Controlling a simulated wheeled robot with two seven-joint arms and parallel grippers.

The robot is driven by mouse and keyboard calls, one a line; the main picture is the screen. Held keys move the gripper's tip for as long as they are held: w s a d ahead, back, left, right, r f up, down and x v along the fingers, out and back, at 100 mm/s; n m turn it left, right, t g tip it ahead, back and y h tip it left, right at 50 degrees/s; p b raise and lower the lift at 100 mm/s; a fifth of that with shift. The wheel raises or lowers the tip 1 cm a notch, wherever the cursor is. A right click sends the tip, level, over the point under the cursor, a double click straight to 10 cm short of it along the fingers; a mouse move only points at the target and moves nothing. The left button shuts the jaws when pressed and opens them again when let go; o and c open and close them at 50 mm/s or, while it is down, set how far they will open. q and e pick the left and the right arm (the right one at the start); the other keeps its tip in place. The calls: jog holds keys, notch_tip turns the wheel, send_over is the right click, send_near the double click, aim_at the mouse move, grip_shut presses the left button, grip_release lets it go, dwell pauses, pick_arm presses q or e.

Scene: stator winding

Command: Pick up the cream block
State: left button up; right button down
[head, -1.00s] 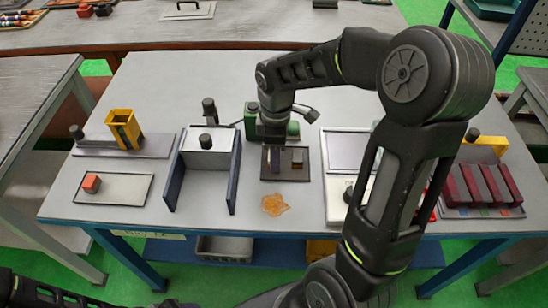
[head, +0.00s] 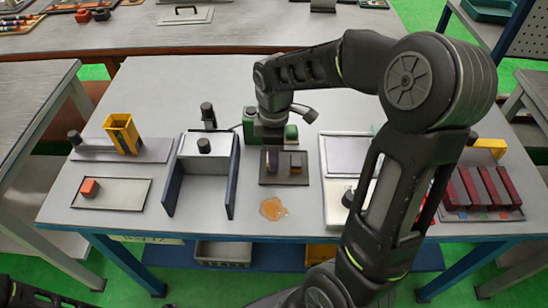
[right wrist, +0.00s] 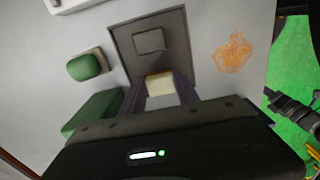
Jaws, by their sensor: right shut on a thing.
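The cream block (right wrist: 160,83) shows in the right wrist view between the two fingers of my right gripper (right wrist: 162,92). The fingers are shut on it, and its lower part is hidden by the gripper. In the head view, my right gripper (head: 284,162) points down over a small dark tray (head: 303,182), which also shows in the right wrist view (right wrist: 122,40). The block is hard to make out there behind the fingers. I cannot tell whether it touches the tray. My left gripper is not in view.
A green object (head: 249,124) stands beside the gripper. A grey holder with blue sides (head: 233,185) is to the left, and an orange patch (head: 272,208) lies in front. Farther left are a yellow box (head: 122,133) and an orange-red block (head: 90,187). Dark red blocks (head: 485,188) stand at right.

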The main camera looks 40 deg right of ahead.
notch_tip(320, 180, up, 9)
jog(key=shift+f+b, duration=0.1)
jog(key=shift+b, duration=0.2)
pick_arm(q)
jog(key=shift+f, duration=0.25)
pick_arm(e)
jog(key=shift+d, duration=0.1)
